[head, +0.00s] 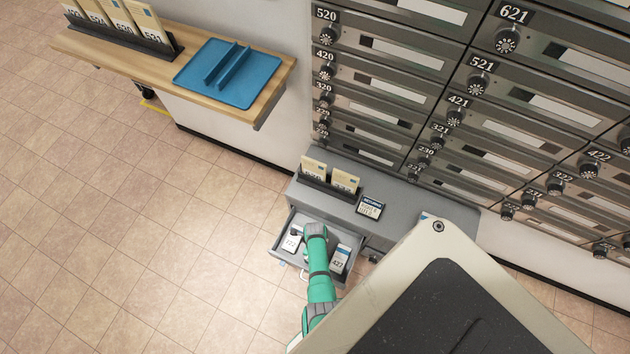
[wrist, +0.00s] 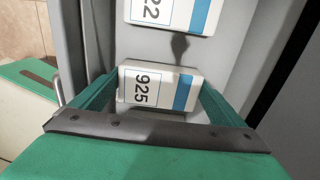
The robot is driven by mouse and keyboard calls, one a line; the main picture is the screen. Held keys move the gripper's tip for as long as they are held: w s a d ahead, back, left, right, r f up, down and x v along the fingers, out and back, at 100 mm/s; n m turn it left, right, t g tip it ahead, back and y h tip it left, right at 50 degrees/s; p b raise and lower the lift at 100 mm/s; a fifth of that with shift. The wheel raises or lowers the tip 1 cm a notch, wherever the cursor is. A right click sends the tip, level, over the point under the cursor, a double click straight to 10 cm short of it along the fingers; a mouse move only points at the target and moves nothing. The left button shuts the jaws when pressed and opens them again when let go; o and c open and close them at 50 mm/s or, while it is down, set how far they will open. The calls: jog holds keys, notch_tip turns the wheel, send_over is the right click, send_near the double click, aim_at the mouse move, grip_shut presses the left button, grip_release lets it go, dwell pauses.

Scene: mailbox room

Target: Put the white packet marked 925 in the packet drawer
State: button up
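The white packet marked 925 (wrist: 150,88), with a blue stripe, shows in the wrist view between the green fingers of my gripper (wrist: 160,85). The fingers meet its two sides, so my gripper looks shut on it. The packet drawer (head: 281,253) is pulled open from the low grey cabinet in the head view. My gripper (head: 316,232) reaches down over the drawer and hides the packet there. The packet is within the drawer's outline; I cannot tell whether it touches the floor. The grey drawer interior (wrist: 235,60) surrounds it in the wrist view.
A white packet (head: 292,241) lies in the drawer's left part, and one marked 421 (head: 340,258) in its right part. A packet ending in 22 (wrist: 170,12) lies beyond 925. The cabinet top (head: 410,205) holds an envelope rack. A blue tray (head: 262,88) sits on the shelf.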

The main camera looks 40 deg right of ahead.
jog(key=shift+o, duration=0.3)
jog(key=shift+r, duration=0.1)
notch_tip(320, 180, up, 11)
dwell(0.6)
jog(key=shift+f, duration=0.2)
